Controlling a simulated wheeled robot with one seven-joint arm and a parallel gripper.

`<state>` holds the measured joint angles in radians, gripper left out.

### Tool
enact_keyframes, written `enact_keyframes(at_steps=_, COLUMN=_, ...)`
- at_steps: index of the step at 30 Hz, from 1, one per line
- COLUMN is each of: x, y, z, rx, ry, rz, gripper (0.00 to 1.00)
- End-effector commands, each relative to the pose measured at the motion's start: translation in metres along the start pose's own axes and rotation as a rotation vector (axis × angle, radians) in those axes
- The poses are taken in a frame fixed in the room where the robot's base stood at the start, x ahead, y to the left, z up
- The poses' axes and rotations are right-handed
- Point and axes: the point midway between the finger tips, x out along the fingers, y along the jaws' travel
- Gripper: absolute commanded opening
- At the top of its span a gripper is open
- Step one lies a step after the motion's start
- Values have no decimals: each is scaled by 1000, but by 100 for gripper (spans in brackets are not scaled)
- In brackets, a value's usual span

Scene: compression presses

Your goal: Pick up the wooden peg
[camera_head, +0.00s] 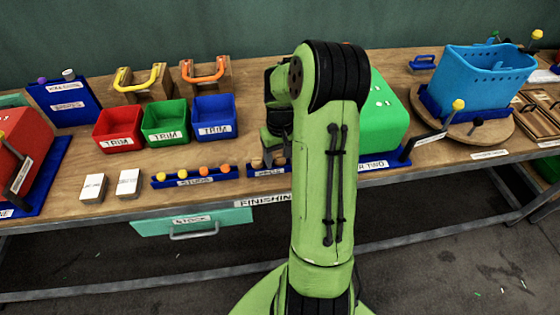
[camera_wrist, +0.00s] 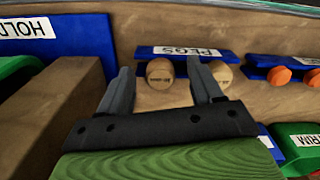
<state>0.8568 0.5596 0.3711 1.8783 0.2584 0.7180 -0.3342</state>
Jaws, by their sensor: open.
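Two round-ended wooden pegs sit side by side at a blue rack labelled PEGS (camera_wrist: 178,50). In the wrist view one wooden peg (camera_wrist: 160,73) shows between the two fingertips of my gripper (camera_wrist: 158,67), with a gap on each side. The other wooden peg (camera_wrist: 223,74) lies just to the right of the right finger, partly covered by it. My gripper is open and empty. In the head view the pegs (camera_head: 257,163) are small, and my arm covers part of the rack. How far the fingertips are from the peg is hard to tell.
A blue rack (camera_head: 196,180) with yellow and orange knobs stands left of the pegs. Red (camera_head: 118,127), green and blue bins stand behind it. A green press (camera_head: 385,115) on a blue base stands right of the pegs, close to my arm. The table's front edge is near.

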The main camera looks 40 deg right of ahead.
Motion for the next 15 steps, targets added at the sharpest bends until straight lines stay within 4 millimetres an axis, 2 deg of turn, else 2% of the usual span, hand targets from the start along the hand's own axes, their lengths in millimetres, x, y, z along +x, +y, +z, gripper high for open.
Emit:
enact_keyframes(at_steps=2, x=-1, y=0, z=0, rx=0, ry=0, rz=0, gripper=62)
enact_keyframes(at_steps=12, x=-1, y=0, z=0, rx=0, ry=0, rz=0, gripper=12)
enact_keyframes(at_steps=15, x=-1, y=0, z=0, rx=0, ry=0, rz=0, gripper=12)
